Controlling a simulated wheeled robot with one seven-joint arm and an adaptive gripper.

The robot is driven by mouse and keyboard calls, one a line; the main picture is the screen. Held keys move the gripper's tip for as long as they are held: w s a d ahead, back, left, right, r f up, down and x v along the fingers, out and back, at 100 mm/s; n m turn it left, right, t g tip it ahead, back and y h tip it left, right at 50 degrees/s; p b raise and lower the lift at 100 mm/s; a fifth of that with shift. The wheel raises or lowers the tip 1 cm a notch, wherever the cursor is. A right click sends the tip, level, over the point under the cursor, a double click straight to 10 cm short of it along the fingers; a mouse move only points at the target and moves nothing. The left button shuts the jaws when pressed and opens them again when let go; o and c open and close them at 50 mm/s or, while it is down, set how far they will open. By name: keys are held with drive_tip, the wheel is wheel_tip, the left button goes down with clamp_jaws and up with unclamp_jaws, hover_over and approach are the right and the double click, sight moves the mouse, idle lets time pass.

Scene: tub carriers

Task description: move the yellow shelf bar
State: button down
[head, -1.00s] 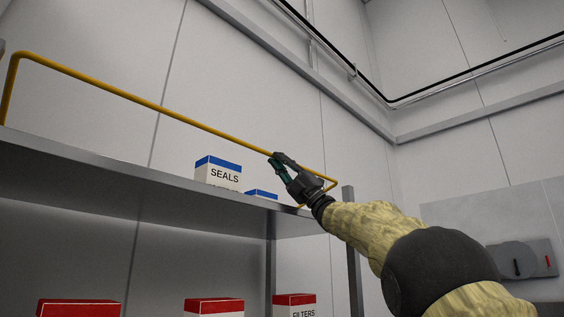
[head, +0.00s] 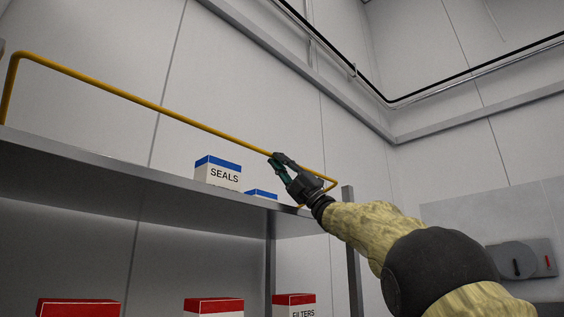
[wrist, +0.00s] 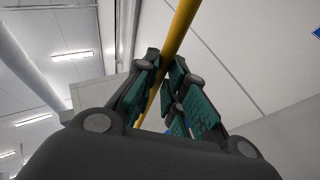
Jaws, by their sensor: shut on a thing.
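The yellow shelf bar (head: 140,99) runs along the front of the upper shelf, raised above it, with its left end bent down to the shelf and its right end bent near my gripper. My gripper (head: 277,163) is on the bar close to its right end. In the wrist view the bar (wrist: 179,27) passes between the green-padded fingers of my gripper (wrist: 162,92), which are shut on it. Part of the bar is hidden behind the fingers.
A white and blue SEALS box (head: 218,175) and a lower blue-topped box (head: 261,194) stand on the upper shelf (head: 90,158) behind the bar. Red-topped boxes, one a FILTERS box (head: 296,305), stand below. A grey post (head: 352,240) rises near my arm.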

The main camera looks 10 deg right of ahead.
drive_tip(key=shift+w+a+f+t, duration=0.1)
drive_tip(key=shift+w+f+t, duration=0.15)
drive_tip(key=shift+f+t, duration=0.05)
drive_tip(key=c, duration=1.8)
unclamp_jaws()
drive_tip(key=o, duration=0.3)
drive_tip(key=shift+w+a+f, duration=0.1)
drive_tip(key=shift+w, duration=0.15)
